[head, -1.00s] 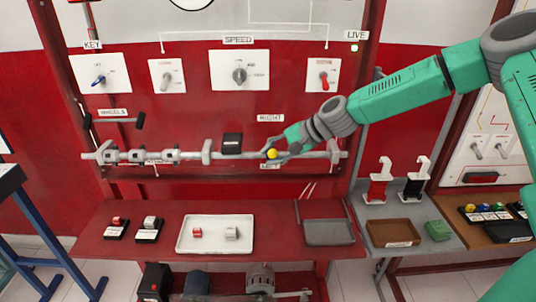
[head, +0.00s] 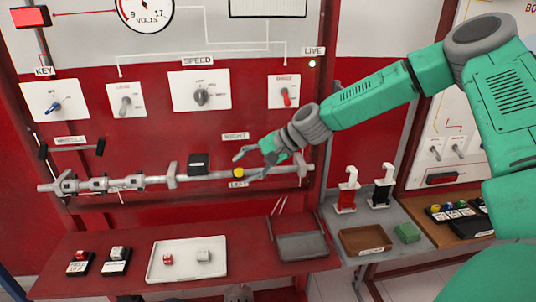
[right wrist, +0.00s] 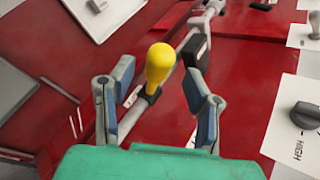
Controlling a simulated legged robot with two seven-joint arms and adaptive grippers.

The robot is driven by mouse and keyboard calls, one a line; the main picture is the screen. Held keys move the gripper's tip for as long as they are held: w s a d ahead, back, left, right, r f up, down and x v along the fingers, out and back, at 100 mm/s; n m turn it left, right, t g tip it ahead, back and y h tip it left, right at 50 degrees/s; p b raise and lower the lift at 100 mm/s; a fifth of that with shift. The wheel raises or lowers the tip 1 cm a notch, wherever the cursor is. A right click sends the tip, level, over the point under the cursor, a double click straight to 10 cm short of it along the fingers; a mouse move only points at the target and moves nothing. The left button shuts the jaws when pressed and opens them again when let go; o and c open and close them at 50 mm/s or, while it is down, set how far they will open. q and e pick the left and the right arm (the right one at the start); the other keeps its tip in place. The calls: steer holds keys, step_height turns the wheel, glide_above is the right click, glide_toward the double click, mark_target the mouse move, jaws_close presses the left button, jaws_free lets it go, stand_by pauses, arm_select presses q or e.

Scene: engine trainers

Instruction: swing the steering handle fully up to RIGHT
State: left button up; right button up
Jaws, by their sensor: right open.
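The steering handle has a yellow knob (head: 238,173) and sits on the long grey shaft of the red trainer, just above the LEFT label (head: 238,184) and below the RIGHT label (head: 235,136). My right gripper (head: 242,164) is open at the knob, with one finger above it and one near its lower side. In the right wrist view, the yellow handle (right wrist: 160,65) stands between the two spread fingers of the right gripper (right wrist: 158,75), with gaps on both sides. My left gripper is not in view.
A black box (head: 198,163) sits on the shaft left of the knob. Switches line the panel above, including a red-tipped one (head: 287,96). A white tray (head: 153,272) and a grey tray (head: 300,247) lie on the red shelf below. A side bench stands at right.

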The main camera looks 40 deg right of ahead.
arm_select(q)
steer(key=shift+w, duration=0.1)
arm_select(e)
steer(key=v, duration=0.9)
steer(key=shift+d, duration=0.4)
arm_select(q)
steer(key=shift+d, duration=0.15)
arm_select(e)
steer(key=shift+d+f, duration=0.15)
